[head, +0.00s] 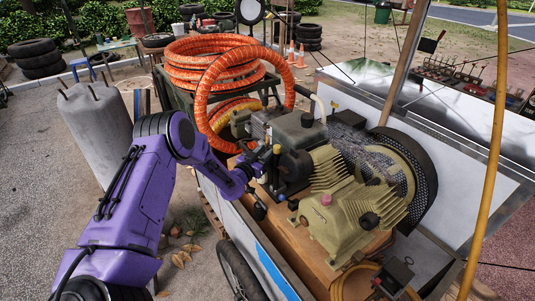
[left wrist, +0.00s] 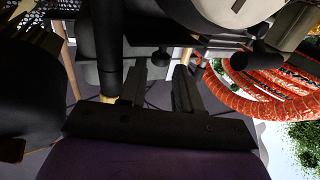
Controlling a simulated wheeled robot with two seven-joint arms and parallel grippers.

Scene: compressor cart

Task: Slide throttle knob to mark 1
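The compressor cart (head: 262,238) carries a tan finned machine (head: 345,215) and a dark engine block (head: 300,130). My left gripper (head: 263,160) is at the near left side of the engine, and the dark parts around it hide its fingertips in the head view. In the left wrist view its two black fingers (left wrist: 160,72) stand apart. A small dark knob (left wrist: 160,56) shows beyond and between the fingertips; I cannot tell whether it touches them or is the throttle knob. A larger black knob (left wrist: 250,60) is to the right. No mark 1 can be read. My right gripper is not in view.
Orange coiled hose (head: 215,62) lies on the cart behind the engine. A caged flywheel (head: 410,175) is to the right. A yellow hose (head: 490,160) hangs at the right side. Open gravel lies at far left.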

